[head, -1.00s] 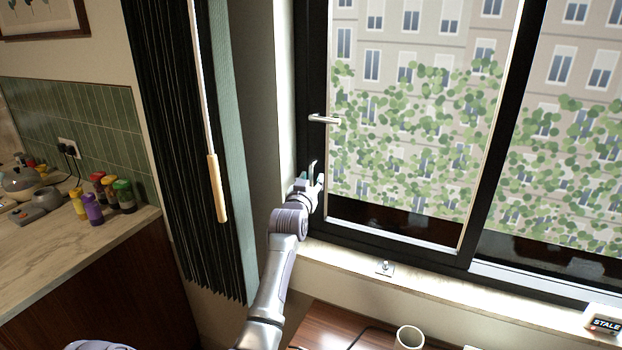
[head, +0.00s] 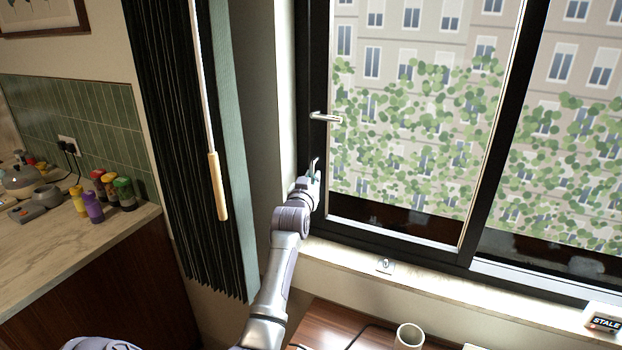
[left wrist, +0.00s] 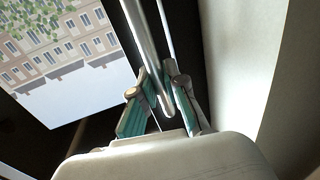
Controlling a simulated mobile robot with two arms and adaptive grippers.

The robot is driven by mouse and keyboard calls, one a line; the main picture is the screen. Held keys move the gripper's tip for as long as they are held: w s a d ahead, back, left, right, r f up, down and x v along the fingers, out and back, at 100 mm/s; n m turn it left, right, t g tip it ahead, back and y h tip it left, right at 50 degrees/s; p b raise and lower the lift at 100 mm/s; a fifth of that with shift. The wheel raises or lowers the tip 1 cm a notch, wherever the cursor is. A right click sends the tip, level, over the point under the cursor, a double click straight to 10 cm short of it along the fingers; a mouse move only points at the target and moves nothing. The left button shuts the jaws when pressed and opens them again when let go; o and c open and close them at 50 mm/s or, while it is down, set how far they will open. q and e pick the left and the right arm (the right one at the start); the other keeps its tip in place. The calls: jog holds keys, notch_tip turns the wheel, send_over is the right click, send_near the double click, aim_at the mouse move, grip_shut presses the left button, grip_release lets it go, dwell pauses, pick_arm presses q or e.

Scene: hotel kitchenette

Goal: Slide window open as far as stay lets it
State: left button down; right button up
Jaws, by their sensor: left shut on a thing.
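The sliding window sash (head: 318,215) has a dark frame and fills the middle of the head view, its left edge near the left jamb. A silver lever handle (head: 325,118) sticks out on its left stile. Below it, a slim upright pull bar (head: 314,165) shows at my left gripper (head: 315,180). In the left wrist view, the teal-padded fingers (left wrist: 160,103) are shut on the metal pull bar (left wrist: 143,35), whose rounded end lies between them. A small metal fitting (head: 385,266) sits on the sill; I cannot tell if it is the stay. My right gripper is not in view.
A dark pleated curtain (head: 165,150) with a wooden-handled wand (head: 217,187) hangs left of my arm. A mug (head: 408,337) stands on the table below the sill (head: 450,290). A box marked STALE (head: 604,322) is at the sill's right. A counter (head: 60,245) lies left.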

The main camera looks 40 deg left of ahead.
aim_at(346, 178)
pick_arm(q)
jog(key=w+d, duration=0.1)
jog(key=d, duration=0.2)
jog(key=w+d, duration=0.1)
jog(key=d, duration=0.2)
jog(key=w+d+p, duration=0.1)
jog(key=d, duration=0.2)
jog(key=shift+d, duration=0.3)
jog(key=shift+s+a, duration=0.1)
jog(key=shift+a, duration=0.2)
jog(key=c, duration=1.2)
grip_release()
jog(key=shift+a, duration=0.1)
jog(key=v, duration=1.2)
